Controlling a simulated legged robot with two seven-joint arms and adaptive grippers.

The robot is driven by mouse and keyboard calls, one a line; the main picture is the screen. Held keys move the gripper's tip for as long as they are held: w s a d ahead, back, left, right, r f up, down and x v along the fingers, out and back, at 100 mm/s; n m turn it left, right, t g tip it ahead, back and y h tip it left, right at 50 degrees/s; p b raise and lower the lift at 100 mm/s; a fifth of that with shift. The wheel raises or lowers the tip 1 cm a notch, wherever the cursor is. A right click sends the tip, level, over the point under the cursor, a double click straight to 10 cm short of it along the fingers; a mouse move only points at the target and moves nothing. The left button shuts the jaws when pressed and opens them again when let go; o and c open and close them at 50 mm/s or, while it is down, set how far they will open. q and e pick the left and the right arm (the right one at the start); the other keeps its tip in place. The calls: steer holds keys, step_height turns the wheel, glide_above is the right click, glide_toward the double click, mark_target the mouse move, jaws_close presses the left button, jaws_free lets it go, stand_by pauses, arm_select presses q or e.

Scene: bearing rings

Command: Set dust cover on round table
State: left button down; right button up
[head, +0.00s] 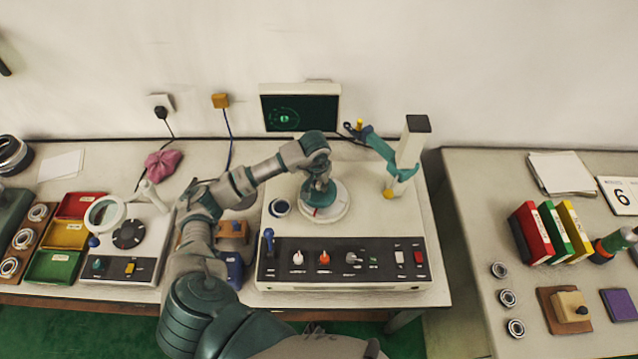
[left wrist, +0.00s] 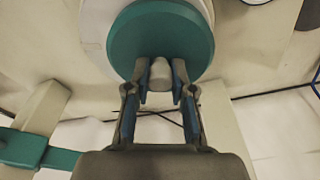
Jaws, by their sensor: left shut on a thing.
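The dust cover is a teal disc with a pale grey knob; it fills the upper middle of the left wrist view (left wrist: 160,28). My left gripper (head: 318,183) is shut on its knob, and its two fingers close on both sides of the knob in the left wrist view (left wrist: 160,82). The round table (head: 336,207) is a white disc with a red mark on the bench instrument. The cover is over the round table; whether it touches is hard to tell. In the head view my gripper and wrist hide much of the cover. My right gripper is not in view.
A white post with a teal arm (head: 408,155) stands right of the round table. A small dark-blue-rimmed ring (head: 280,207) lies to its left. A control panel (head: 343,264) runs along the front. A dark screen (head: 300,110) stands behind. Coloured trays (head: 65,235) are at left.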

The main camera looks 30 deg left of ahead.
arm_select(q)
steer(key=shift+d, duration=0.8)
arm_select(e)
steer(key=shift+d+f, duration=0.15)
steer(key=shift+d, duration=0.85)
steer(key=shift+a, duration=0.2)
arm_select(q)
steer(key=shift+d, duration=0.3)
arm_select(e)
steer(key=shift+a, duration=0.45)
arm_select(q)
steer(key=shift+r+b, duration=0.25)
steer(key=shift+b, duration=0.05)
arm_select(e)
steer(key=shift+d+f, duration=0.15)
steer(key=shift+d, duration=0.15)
arm_select(q)
steer(key=c, duration=0.9)
jaws_free()
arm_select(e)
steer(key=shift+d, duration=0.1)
